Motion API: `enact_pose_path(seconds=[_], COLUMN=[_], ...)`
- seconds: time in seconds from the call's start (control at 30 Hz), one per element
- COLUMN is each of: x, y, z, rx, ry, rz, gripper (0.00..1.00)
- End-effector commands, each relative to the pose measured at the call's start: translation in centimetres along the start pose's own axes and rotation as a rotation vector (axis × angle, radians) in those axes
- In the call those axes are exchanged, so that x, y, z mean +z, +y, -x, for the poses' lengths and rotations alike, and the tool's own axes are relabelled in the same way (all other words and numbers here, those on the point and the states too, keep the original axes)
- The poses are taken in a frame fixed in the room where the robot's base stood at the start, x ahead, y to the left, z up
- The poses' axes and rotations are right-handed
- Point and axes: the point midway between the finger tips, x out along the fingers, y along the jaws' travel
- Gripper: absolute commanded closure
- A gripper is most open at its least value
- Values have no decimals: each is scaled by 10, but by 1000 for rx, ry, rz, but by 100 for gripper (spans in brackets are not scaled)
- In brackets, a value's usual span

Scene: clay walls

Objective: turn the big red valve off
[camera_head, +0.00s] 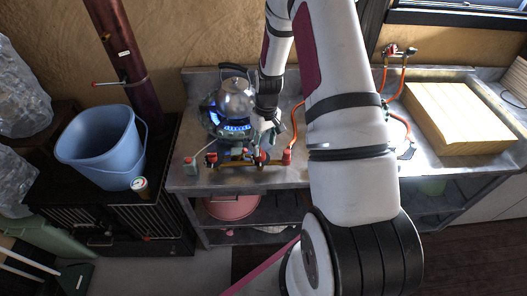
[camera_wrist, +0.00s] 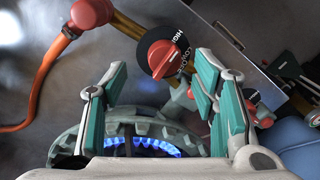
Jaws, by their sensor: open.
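The big red valve (camera_wrist: 163,58) is a round red knob with a raised bar and a black lettered ring. It sits on a brass pipe in the upper middle of the wrist view. In the head view it seems to be the small red-and-black knob (camera_head: 261,158) at the counter's front edge. My gripper (camera_wrist: 160,72) is open, its teal-padded fingers spread left and right of the knob's lower part. I see no clear contact, and the depth between them is hard to judge. In the head view, my gripper (camera_head: 264,128) is small and partly hidden by my arm.
A lit burner (camera_wrist: 145,143) with blue flames lies close below my fingers. A kettle (camera_head: 237,98) stands on the stove. An orange hose (camera_wrist: 38,75) joins a red fitting (camera_wrist: 90,13). A blue bucket (camera_head: 103,150) and a wooden board (camera_head: 465,115) stand to the sides.

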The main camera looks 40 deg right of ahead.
Motion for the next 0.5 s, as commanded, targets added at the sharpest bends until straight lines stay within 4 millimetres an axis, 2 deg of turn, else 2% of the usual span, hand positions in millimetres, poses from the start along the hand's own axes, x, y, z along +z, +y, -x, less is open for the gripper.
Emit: enact_pose_path(seconds=[0.03, 0.2, 0.5], x=[2, 1, 0], y=[-1, 0, 0], z=[-10, -32, -44], rx=[-2, -1, 0], ry=[-4, -2, 1], rz=[0, 0, 0], gripper=[46, 46, 46])
